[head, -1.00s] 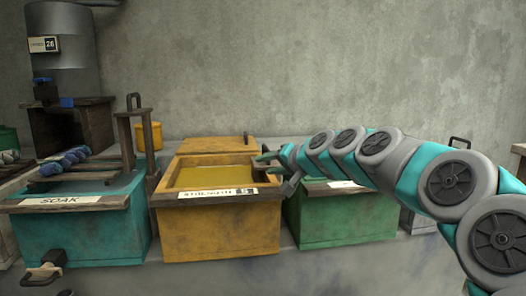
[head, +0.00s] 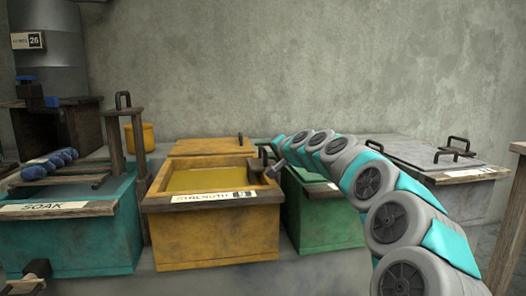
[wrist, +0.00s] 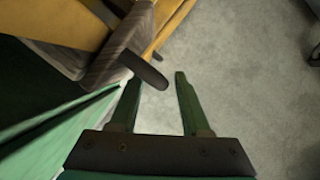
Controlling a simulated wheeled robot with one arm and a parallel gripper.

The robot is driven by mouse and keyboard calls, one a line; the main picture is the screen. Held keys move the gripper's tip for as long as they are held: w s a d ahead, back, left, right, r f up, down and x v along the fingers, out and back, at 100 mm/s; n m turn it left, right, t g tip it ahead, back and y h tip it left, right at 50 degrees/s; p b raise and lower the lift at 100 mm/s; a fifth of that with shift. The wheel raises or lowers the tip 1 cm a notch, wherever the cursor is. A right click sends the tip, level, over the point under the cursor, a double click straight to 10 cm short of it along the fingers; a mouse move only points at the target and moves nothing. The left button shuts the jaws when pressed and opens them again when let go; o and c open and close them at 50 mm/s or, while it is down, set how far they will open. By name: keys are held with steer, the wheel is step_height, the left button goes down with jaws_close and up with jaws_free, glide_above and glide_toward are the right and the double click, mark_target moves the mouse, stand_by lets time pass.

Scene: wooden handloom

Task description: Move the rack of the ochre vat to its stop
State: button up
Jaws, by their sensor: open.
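The ochre vat (head: 210,238) stands in the middle of the head view, with yellow liquid (head: 212,179) inside and a label reading STRENGTH on its front rim. A dark bar with a rounded end (wrist: 140,68) sticks out from the vat's wooden rim; in the head view a dark piece (head: 264,160) stands at the vat's right side. I cannot tell where the rack itself lies. My gripper (wrist: 157,78) is open and empty. The bar's end shows between its fingertips; whether it is at their depth I cannot tell. In the head view my gripper is partly hidden.
The teal SOAK vat (head: 65,240) with blue hanks on its rack stands left. A green vat (head: 325,222) stands close on the right, under my arm. A grey lidded vat (head: 405,150) with handles stands farther right. Bare floor (wrist: 250,70) shows in the wrist view.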

steer(key=shift+w+a, duration=0.25)
steer(key=shift+w, duration=0.2)
jaws_close()
stand_by(1.3)
